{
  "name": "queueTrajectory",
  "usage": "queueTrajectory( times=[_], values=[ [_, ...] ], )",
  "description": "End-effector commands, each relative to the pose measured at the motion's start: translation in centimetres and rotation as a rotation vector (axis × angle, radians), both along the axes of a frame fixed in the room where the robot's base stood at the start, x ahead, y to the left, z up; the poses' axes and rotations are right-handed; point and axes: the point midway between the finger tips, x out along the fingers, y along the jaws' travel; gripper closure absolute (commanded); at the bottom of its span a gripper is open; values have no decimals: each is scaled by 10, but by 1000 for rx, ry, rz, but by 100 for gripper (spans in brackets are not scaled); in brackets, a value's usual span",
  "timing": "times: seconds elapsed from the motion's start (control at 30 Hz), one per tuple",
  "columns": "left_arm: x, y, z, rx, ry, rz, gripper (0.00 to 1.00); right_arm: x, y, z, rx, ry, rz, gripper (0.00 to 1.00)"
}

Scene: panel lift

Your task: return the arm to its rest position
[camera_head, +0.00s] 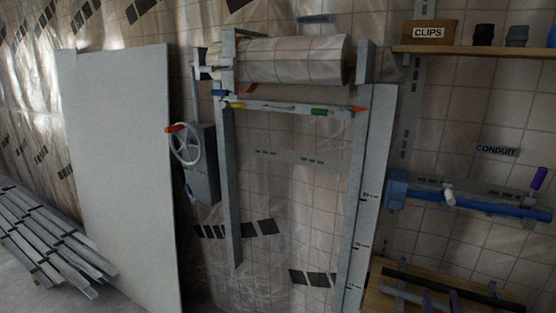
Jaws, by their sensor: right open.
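My right gripper cannot be made out clearly; purple and dark pieces (428,301) at the bottom right edge are too dim and cut off to tell apart. No grip on any object can be seen. My left gripper is not in view. A large pale panel (118,180) stands upright, leaning slightly, at the left. A grey lift frame (228,180) stands in the middle, with a plastic-wrapped roll (292,60) across its top and a bar with coloured clips (285,107) below.
A handwheel (185,144) sits on a grey box beside the frame. Grey strips (50,245) are stacked at the lower left. At the right are a shelf (480,51) with a CLIPS box (430,33), a blue conduit (490,205) and a low wooden board (385,290).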

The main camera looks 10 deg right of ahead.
Motion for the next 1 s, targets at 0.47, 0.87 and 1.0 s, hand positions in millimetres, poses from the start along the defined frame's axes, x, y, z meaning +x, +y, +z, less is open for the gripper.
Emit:
queueTrajectory(
  times=[0.47, 0.87, 1.0],
  values=[
    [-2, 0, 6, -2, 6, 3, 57, -43, 112, -137, 324, 719, 169, 54],
    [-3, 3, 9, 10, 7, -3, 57, -134, 207, -220, 541, 1584, 192, 54],
    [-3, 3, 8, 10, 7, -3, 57, -168, 221, -225, 548, 1817, 158, 54]
  ],
)
